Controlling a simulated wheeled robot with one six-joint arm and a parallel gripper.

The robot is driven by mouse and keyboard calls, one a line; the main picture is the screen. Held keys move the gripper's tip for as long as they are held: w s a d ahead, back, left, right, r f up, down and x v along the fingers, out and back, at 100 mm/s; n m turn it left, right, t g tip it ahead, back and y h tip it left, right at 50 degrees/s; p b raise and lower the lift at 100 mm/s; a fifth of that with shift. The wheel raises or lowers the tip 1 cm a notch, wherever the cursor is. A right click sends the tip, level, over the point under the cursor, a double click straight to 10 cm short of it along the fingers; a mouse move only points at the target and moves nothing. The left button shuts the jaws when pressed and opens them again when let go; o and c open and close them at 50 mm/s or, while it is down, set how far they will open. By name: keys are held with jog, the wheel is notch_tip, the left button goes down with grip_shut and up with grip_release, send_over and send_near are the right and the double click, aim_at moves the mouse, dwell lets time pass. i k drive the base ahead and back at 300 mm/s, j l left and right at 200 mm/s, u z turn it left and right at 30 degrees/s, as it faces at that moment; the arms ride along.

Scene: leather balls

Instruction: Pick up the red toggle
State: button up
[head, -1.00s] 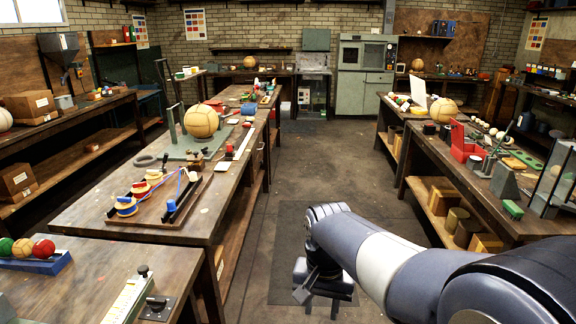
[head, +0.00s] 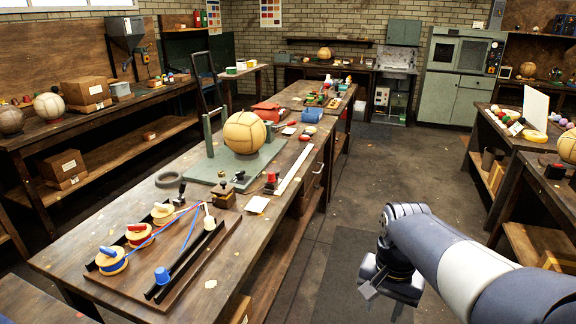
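A small red-topped piece on a dark base, probably the red toggle (head: 271,181), stands on the long wooden workbench (head: 205,285). It is beside the left edge of a long white strip, right of the green plate. It is too small to make out fully. My gripper (head: 372,287) hangs over the open floor to the right of the bench, apart from the red piece and lower in the picture. I cannot see its fingertips clearly.
A leather ball (head: 244,132) sits on a green plate (head: 200,172) with upright posts. A tray (head: 140,285) with several thread spools lies at the bench's near end. A black-knobbed fixture (head: 224,192) stands left of the red piece. Floor (head: 330,240) right of the bench is clear.

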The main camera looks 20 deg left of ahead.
aim_at(271, 175)
jog(key=i, duration=0.85)
jog(key=i+u, duration=0.15)
jog(key=i, duration=0.65)
jog(key=i+j+u, duration=0.1)
jog(key=i+u, duration=0.65)
jog(key=u, duration=0.25)
jog(key=i+l+u, duration=0.2)
jog(key=i+u, duration=0.5)
jog(key=k, duration=0.1)
